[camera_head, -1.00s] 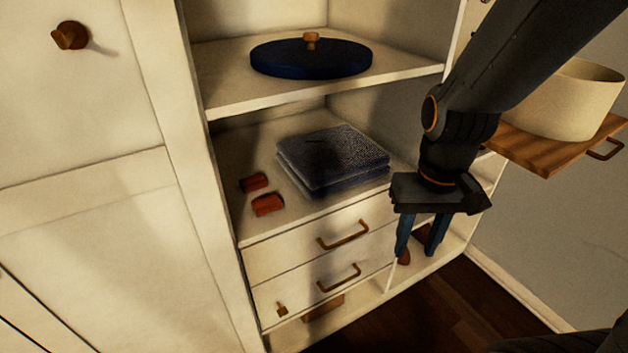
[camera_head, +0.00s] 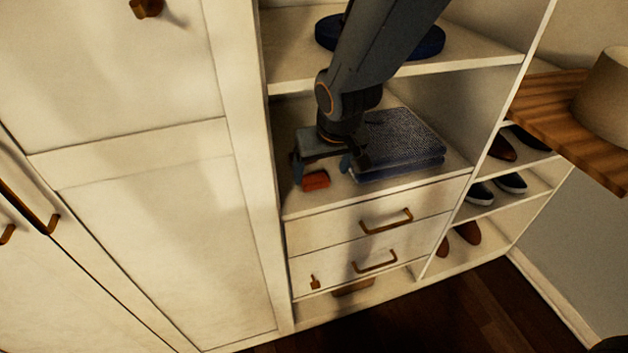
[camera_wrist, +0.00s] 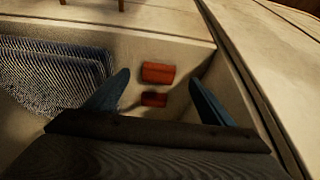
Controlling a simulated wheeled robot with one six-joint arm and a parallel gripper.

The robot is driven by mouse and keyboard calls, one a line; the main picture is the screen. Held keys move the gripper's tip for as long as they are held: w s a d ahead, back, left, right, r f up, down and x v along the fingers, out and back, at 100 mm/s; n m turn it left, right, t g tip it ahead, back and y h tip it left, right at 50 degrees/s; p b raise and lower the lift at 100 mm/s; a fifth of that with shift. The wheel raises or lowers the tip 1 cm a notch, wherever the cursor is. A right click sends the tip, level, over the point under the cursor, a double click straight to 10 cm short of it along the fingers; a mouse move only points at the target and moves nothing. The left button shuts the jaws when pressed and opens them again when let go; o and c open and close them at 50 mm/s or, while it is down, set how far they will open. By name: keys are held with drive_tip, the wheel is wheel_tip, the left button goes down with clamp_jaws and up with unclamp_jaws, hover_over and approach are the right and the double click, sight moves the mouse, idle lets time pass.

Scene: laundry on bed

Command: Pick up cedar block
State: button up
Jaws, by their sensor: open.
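Two reddish cedar blocks lie on the cabinet shelf. In the wrist view one block (camera_wrist: 158,73) lies farther from my gripper and the other block (camera_wrist: 153,99) nearer, both between the lines of the fingers. In the head view one block (camera_head: 316,180) shows at the shelf's front, beside my gripper; the other is hidden behind the gripper. My gripper (camera_head: 322,172) is open and empty, with blue fingers pointing down over the shelf. It also shows in the wrist view (camera_wrist: 158,92). I cannot tell its exact height above the blocks.
Folded blue textiles (camera_head: 402,143) lie right of my gripper. The cabinet's side panel (camera_head: 245,150) stands close on the left, and an upper shelf (camera_head: 470,65) is above. Drawers (camera_head: 380,225) are below. A wooden board (camera_head: 555,115) with a round container projects at right.

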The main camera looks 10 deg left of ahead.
sight(317, 183)
drive_tip(key=shift+w+x, duration=0.2)
drive_tip(key=shift+x, duration=3.3)
drive_tip(key=shift+a+r, duration=0.1)
drive_tip(key=c, duration=1.1)
